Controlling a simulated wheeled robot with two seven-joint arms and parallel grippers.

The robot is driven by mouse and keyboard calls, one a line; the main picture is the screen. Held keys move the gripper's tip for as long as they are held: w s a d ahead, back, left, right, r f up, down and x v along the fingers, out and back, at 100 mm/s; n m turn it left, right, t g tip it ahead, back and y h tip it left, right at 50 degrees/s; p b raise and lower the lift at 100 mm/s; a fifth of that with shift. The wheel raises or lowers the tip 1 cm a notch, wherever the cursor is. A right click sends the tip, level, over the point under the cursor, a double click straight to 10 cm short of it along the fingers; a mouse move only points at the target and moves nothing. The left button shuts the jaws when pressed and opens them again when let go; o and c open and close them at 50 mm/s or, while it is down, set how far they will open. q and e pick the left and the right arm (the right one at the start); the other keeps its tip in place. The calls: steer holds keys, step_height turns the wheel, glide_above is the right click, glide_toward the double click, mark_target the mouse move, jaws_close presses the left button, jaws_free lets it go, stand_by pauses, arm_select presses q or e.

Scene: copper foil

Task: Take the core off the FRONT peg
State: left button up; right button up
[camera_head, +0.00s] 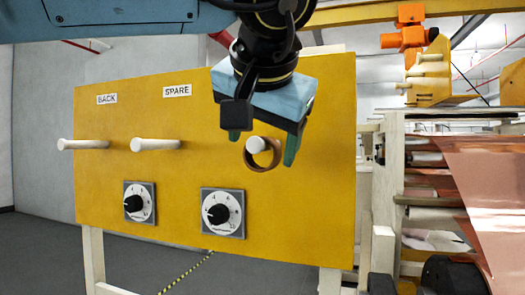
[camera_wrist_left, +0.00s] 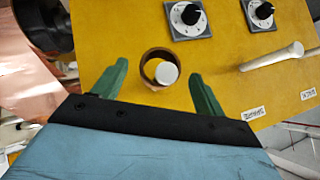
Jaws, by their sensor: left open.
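A brown ring-shaped core (camera_head: 277,158) hangs around the rightmost white peg (camera_head: 257,145) on the yellow board (camera_head: 180,205). The label over this peg is hidden behind my gripper. My left gripper (camera_head: 262,148) is open, with its green fingers on either side of the core. In the left wrist view, the core (camera_wrist_left: 147,65) and the white peg end (camera_wrist_left: 167,74) lie between the open fingers (camera_wrist_left: 159,68). A gap shows on both sides, so the fingers appear apart from the core. My right gripper is not in view.
Empty pegs stand under the BACK label (camera_head: 107,99) and the SPARE label (camera_head: 177,90). Two dials (camera_head: 139,203) (camera_head: 222,213) sit below. A machine with copper foil (camera_head: 490,190) and rollers stands right of the board. An orange device (camera_head: 409,35) is behind it.

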arm_select(q)
steer(key=x, duration=0.3)
steer(key=shift+w+f, duration=0.1)
steer(key=shift+w, duration=0.05)
steer(key=shift+c, duration=0.4)
steer(key=c, duration=0.9)
steer(key=shift+c, duration=0.4)
steer(key=shift+r, duration=0.8)
steer(key=s+a+r+b, duration=0.1)
steer(key=s+a+b, duration=0.2)
steer(key=s, duration=1.4)
steer(key=shift+a, duration=1.35)
